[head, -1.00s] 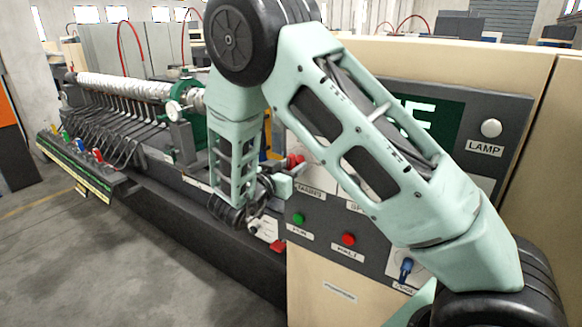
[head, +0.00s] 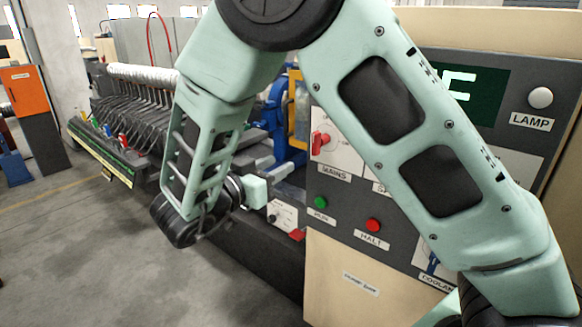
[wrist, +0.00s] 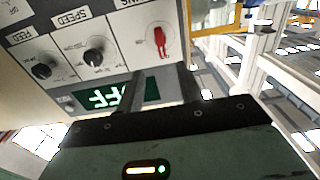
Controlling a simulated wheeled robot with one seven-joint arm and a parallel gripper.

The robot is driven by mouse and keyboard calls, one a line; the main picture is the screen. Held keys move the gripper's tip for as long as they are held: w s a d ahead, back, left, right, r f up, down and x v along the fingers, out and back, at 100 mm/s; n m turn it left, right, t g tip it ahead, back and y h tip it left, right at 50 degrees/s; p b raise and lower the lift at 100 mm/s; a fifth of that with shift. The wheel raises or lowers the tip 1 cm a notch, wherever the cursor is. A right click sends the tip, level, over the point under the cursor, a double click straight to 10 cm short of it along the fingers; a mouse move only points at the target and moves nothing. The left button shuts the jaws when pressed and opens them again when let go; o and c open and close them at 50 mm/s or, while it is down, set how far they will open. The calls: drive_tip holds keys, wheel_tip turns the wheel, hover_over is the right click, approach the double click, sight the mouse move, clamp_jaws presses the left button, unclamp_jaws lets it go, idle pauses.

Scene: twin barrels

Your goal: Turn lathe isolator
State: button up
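The likely isolator is a red rotary handle on a white plate marked MAINS, on the grey control panel. It shows in the head view (head: 320,142), left of my forearm, and in the wrist view (wrist: 159,42), where the panel appears upside down. There the handle stands roughly upright in the picture. My gripper (wrist: 161,72) is open and empty, its two dark fingers apart and pointing toward the handle, with no contact visible. In the head view my gripper (head: 256,191) is low and left of the handle; its fingers are hard to make out.
A green button (head: 320,202), a red HALT button (head: 373,225) and a LAMP knob (head: 540,98) are on the panel. The wrist view shows SPEED (wrist: 94,57) and FEED (wrist: 43,70) knobs and a lit display (wrist: 110,97) ending in FF. Grey floor (head: 110,240) is open at left.

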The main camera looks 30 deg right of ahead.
drive_tip(key=shift+v, duration=1.1)
drive_tip(key=w+a+f+n+t+y+b, duration=0.35)
drive_tip(key=w+a+n+t+y, duration=0.3)
drive_tip(key=a+y, duration=0.55)
drive_tip(key=s+a+f+n+g+y, duration=0.3)
drive_tip(key=s+a+n+y, duration=0.4)
drive_tip(key=s+y, duration=0.15)
drive_tip(key=s+f+n+g+y+b, duration=0.1)
drive_tip(key=s+f+n+g, duration=0.15)
drive_tip(key=s, duration=0.35)
drive_tip(key=s+f+n+g+b, duration=0.1)
drive_tip(key=s+n+g, duration=0.1)
drive_tip(key=s+g, duration=0.35)
drive_tip(key=s+d+f+n+g+h+b, duration=0.1)
drive_tip(key=s+d+f+n+h, duration=0.1)
drive_tip(key=s+d, duration=0.7)
drive_tip(key=shift+s+f+n+g+h, duration=0.35)
drive_tip(key=shift+s+n+h, duration=0.55)
drive_tip(key=shift+s, duration=0.3)
